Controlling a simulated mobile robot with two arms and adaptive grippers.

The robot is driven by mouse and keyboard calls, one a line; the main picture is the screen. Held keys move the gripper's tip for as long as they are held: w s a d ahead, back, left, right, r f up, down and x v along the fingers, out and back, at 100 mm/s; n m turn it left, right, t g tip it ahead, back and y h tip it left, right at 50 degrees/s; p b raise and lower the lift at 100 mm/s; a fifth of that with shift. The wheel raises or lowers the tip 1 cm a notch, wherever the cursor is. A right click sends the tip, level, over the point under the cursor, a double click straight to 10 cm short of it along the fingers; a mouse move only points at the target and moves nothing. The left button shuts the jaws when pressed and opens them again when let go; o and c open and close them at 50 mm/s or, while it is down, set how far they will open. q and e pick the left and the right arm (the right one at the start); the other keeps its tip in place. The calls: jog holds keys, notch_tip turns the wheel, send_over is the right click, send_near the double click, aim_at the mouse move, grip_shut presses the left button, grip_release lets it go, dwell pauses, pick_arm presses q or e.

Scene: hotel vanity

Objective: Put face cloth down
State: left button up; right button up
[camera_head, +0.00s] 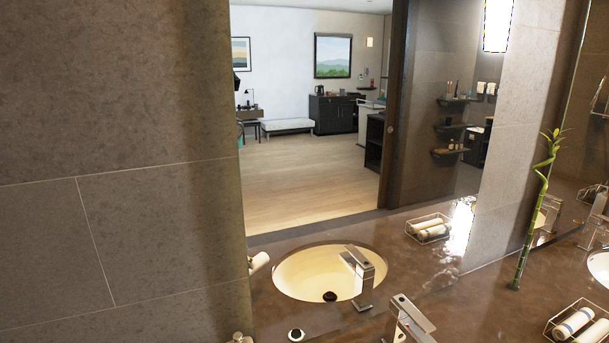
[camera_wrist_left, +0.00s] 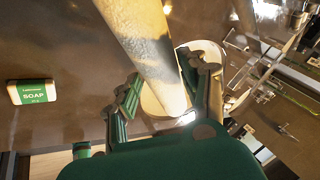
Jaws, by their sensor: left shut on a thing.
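A pale rolled face cloth (camera_wrist_left: 145,40) runs from the top edge of the left wrist view down between the fingers of my left gripper (camera_wrist_left: 160,70). The gripper is shut on it, with a green-padded finger on either side. A dark brown counter surface shows behind the cloth in that view. A rounded cream basin-like shape (camera_wrist_left: 155,103) is partly hidden behind the cloth and fingers. Neither gripper shows in the head view.
In the left wrist view, a green and white soap packet (camera_wrist_left: 31,92) lies at the left. Metal fittings crowd the upper right. The head view shows a cream sink (camera_head: 300,274), a square tap (camera_head: 362,280) and a wire basket of rolls (camera_head: 580,323).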

pick_arm(q)
jog(key=s+a+n+t+y+b, duration=0.2)
jog(key=s+a+n+y+b, duration=0.2)
jog(key=n, duration=0.6)
jog(key=shift+s+a+n+t+y, duration=0.4)
jog(key=shift+s+a+y, duration=0.3)
jog(key=shift+y, duration=0.2)
jog(key=a+n+g+y+b, duration=0.1)
jog(key=a+n, duration=0.2)
jog(key=a, duration=0.1)
jog(key=s+a+r+n+g+y+b, duration=0.1)
jog(key=a+n+y, duration=0.1)
jog(key=a+n, duration=0.2)
jog(key=s+a+n+g+y+b, duration=0.1)
jog(key=a+n+y, duration=0.1)
jog(key=a+n, duration=0.2)
jog(key=shift+s+a+r, duration=0.1)
jog(key=shift+s+r, duration=0.1)
jog(key=shift+r, duration=0.05)
jog(key=shift+a+r+n+g, duration=0.1)
jog(key=shift+a+n+g, duration=0.05)
jog(key=shift+n+g, duration=0.15)
